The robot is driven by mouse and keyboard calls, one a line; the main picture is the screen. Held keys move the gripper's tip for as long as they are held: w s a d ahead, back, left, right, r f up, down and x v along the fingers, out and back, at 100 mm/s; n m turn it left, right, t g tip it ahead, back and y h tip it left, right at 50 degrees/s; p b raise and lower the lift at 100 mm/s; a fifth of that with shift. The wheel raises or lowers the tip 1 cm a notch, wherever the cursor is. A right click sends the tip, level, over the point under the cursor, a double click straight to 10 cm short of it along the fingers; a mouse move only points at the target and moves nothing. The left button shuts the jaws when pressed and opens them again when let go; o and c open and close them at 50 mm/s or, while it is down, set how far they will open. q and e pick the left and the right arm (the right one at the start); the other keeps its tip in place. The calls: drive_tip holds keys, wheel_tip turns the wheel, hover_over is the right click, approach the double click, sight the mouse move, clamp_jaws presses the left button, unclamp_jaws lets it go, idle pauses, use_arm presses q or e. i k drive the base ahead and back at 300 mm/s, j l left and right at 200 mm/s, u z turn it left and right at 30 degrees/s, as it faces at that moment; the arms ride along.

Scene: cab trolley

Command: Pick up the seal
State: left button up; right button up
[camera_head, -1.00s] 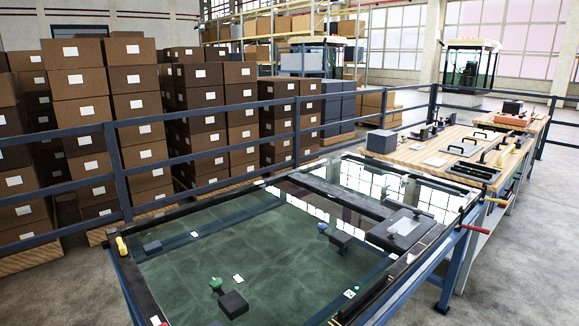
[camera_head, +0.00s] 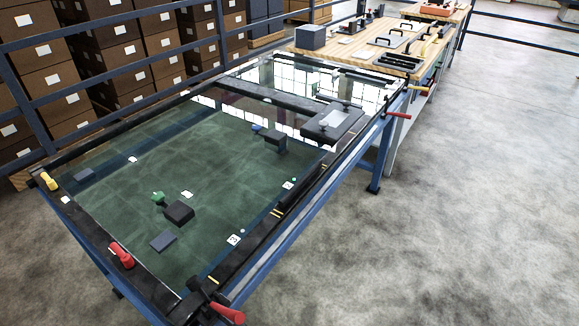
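The trolley (camera_head: 52,208) has a blue frame and a dark border around a large glass-like green panel (camera_head: 130,225). No item is clearly recognisable as the seal. A short thick black strip (camera_head: 300,187) lies along the right border, and I cannot tell whether it is the seal. On the panel are a dark block with a green knob (camera_head: 178,213), a dark block with a blue knob (camera_head: 274,138) and a flat dark pad (camera_head: 163,240). Neither of my grippers shows in this view.
Red-handled clamps (camera_head: 122,256) and a yellow-handled one (camera_head: 48,181) sit on the trolley border. A wooden workbench (camera_head: 350,45) with tools stands behind. Blue railing (camera_head: 30,120) runs left; the floor (camera_head: 470,200) right is clear.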

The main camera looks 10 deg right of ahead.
sight(414, 60)
drive_tip(key=i+l+z, duration=0.1)
drive_tip(key=i+l, duration=0.15)
drive_tip(key=l, duration=0.35)
drive_tip(key=i+l+z, duration=0.15)
drive_tip(key=i+l, duration=0.15)
drive_tip(key=l, duration=0.3)
drive_tip(key=i+l+z, duration=0.1)
drive_tip(key=i+l, duration=0.25)
drive_tip(key=l, duration=0.25)
drive_tip(key=i+l+z, duration=0.15)
drive_tip(key=i+l, duration=0.2)
drive_tip(key=l, duration=0.15)
drive_tip(key=i+l+z, duration=0.1)
drive_tip(key=i+l, duration=0.25)
drive_tip(key=l, duration=0.15)
drive_tip(key=i+l, duration=0.45)
drive_tip(key=u, duration=0.25)
drive_tip(key=i+l+u, duration=0.15)
drive_tip(key=u, duration=0.2)
drive_tip(key=i+l+u, duration=0.15)
drive_tip(key=l+u, duration=0.25)
drive_tip(key=i+l+u, duration=0.15)
drive_tip(key=u, duration=0.2)
